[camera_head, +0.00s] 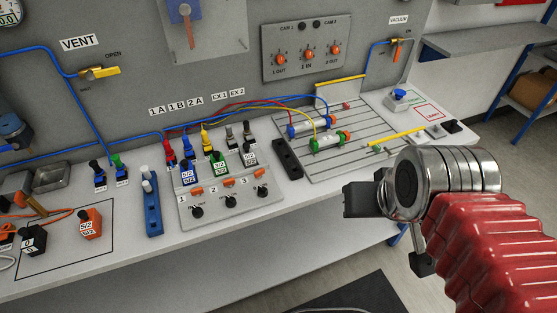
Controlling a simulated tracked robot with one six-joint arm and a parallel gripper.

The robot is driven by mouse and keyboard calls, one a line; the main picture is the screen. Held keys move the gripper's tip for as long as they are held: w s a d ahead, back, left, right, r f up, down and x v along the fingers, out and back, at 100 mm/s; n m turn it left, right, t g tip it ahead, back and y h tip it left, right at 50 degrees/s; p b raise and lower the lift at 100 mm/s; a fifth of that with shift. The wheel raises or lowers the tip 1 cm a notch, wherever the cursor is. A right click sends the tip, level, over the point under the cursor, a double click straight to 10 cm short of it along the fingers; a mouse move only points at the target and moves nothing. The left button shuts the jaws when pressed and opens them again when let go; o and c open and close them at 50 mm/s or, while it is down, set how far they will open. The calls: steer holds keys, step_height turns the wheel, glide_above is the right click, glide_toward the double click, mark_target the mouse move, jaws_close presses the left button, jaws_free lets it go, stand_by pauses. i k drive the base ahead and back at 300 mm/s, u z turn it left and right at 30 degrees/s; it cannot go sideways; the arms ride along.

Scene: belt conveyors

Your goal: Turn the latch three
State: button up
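A grey sloped panel (218,218) on the bench carries latches marked 1, 2 and 3. Latch three, by the number 3, has a small orange piece (258,180) with a round black part (263,191) just below it, at the panel's right end. The same pairs stand by latch two (230,202) and latch one (197,212). My gripper (364,199) is in the right of the view, in front of the bench and well to the right of latch three, touching nothing visible. Its dark parts show beside the metal wrist, but its finger opening cannot be made out.
Coloured plugs with hoses stand behind the latches. A blue holder (152,203) stands left of the panel. A black slotted strip (287,159) and a grooved plate (340,155) with cylinders lie to the right.

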mark_target(259, 174)
steer(key=z, duration=0.9)
steer(key=k, duration=1.2)
steer(key=u, duration=1)
steer(key=i, duration=1)
